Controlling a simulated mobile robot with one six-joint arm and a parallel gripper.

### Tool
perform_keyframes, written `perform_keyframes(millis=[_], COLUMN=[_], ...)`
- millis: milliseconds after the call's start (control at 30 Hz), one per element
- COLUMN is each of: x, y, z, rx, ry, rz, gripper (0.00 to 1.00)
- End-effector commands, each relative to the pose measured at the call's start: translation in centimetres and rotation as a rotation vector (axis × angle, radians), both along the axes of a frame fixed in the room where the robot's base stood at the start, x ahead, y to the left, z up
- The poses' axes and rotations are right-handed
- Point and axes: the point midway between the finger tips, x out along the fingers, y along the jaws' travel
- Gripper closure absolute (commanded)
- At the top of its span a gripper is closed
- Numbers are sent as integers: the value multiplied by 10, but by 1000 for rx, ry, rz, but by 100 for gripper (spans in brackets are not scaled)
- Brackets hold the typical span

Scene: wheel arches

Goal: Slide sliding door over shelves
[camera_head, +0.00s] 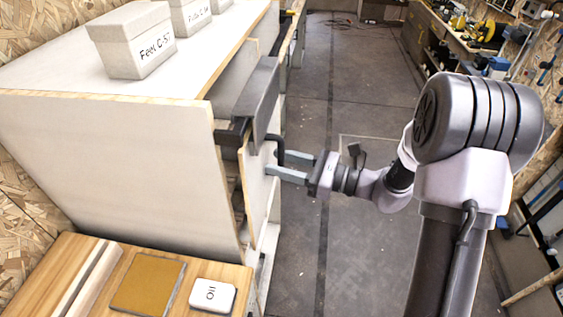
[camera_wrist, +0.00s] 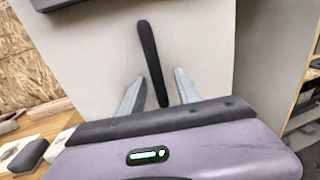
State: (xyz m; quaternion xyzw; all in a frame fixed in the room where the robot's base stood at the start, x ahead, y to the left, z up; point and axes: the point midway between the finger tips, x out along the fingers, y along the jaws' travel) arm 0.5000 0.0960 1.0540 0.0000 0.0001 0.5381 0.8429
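The sliding door (camera_head: 257,188) is a pale panel with a plywood edge on the side of the white cabinet (camera_head: 120,165). A black bar handle (camera_head: 277,148) stands out from it. In the wrist view the handle (camera_wrist: 152,62) runs nearly upright up the pale door face (camera_wrist: 205,45). My gripper (camera_head: 280,163) is open at the handle. Its two grey fingers (camera_wrist: 157,84) lie either side of the handle, with a gap showing on both sides. The shelves behind the door are mostly hidden.
A grey rail (camera_head: 262,95) runs along the cabinet side above the door. Labelled boxes (camera_head: 140,48) stand on the cabinet top. A wooden bench (camera_head: 215,275) is at the front left. Open floor (camera_head: 345,250) lies to the right, with a cluttered workbench (camera_head: 460,45) beyond.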

Motion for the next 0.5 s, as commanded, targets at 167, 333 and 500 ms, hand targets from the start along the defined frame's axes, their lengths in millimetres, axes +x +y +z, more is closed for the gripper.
perform_keyframes(millis=[167, 333, 500], x=[0, -1, -13], y=[0, -3, -31], z=[0, 1, 2], rx=[0, 0, 1], ry=[0, 0, 2], rz=[0, -1, -5], gripper=[60, 60, 60])
